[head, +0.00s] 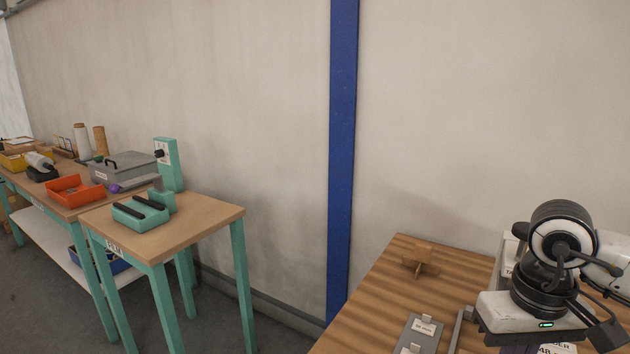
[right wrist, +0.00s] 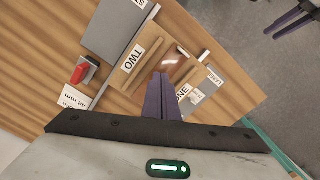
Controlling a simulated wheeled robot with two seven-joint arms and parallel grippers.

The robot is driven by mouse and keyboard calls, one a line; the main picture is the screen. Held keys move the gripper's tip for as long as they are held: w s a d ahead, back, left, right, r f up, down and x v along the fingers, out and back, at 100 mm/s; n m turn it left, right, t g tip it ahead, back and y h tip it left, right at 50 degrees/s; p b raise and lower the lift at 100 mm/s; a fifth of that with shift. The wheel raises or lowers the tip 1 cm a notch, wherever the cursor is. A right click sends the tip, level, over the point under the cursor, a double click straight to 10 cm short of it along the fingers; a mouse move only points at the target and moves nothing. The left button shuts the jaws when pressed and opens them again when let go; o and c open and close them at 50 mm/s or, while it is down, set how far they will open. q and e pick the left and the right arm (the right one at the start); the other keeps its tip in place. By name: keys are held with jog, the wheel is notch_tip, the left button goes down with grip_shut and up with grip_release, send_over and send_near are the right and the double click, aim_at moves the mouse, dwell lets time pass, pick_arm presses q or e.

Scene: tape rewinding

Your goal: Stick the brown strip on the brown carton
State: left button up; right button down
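My right arm's wrist (head: 545,300) is over the right end of the wooden table in the head view; its fingers are mostly hidden there. In the right wrist view the purple fingers of my right gripper (right wrist: 162,78) are together. I cannot make out a brown carton for certain. My left gripper is not in view.
A small brown crossed wooden piece (head: 420,262) stands at the table's back left. A grey labelled plate (head: 419,332) lies nearer. Green-legged benches with an orange tray (head: 75,192) and a teal fixture (head: 142,210) stand left, across a floor gap.

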notch_tip(320, 180, up, 7)
jog(key=p, duration=0.4)
jog(key=shift+r, duration=0.15)
dwell(0.4)
